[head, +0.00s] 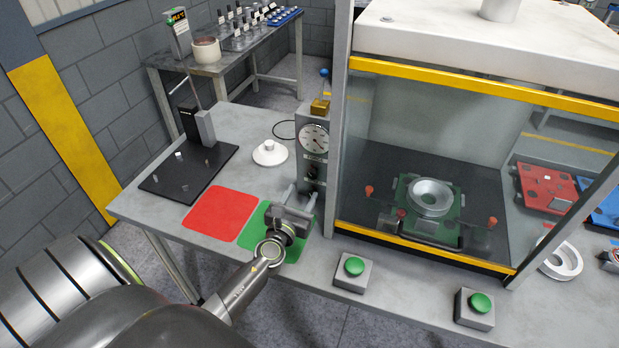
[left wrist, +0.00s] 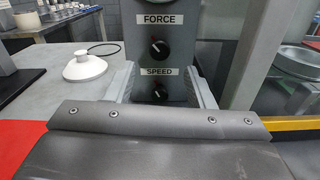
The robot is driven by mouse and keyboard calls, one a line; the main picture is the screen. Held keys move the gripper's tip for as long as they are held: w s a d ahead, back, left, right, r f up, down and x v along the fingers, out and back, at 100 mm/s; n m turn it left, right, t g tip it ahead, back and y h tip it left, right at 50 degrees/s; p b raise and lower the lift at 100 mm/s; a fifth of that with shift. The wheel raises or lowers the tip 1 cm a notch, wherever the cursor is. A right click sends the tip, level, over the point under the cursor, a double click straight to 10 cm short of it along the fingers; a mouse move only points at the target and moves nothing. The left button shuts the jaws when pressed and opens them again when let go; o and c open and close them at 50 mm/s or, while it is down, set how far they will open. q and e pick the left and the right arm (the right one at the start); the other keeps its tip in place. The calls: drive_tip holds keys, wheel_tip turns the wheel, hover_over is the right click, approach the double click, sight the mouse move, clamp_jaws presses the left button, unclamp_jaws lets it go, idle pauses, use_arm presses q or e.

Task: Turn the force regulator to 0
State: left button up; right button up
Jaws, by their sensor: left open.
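The force regulator is a black knob (left wrist: 158,48) under the FORCE label on a grey control box (head: 316,128). Its white mark points toward the upper left in the left wrist view; scale numbers cannot be read. A second black knob (left wrist: 160,93) sits below it under the SPEED label. A round dial gauge (head: 314,138) is on the box above the knobs. My left gripper (head: 302,192) is open and empty in front of the box's lower part. In the left wrist view its fingers stand either side of the SPEED knob, below the FORCE knob.
A glass-walled press enclosure (head: 430,115) stands right of the box. A white round piece (head: 270,155) lies left of the box. Two green push buttons (head: 354,266) (head: 480,303) sit at the front edge.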

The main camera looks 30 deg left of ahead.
sight(312, 176)
use_arm(q)
drive_tip(key=x, duration=0.7)
drive_tip(key=shift+c, duration=0.4)
drive_tip(key=c, duration=0.9)
drive_tip(key=shift+o, duration=0.2)
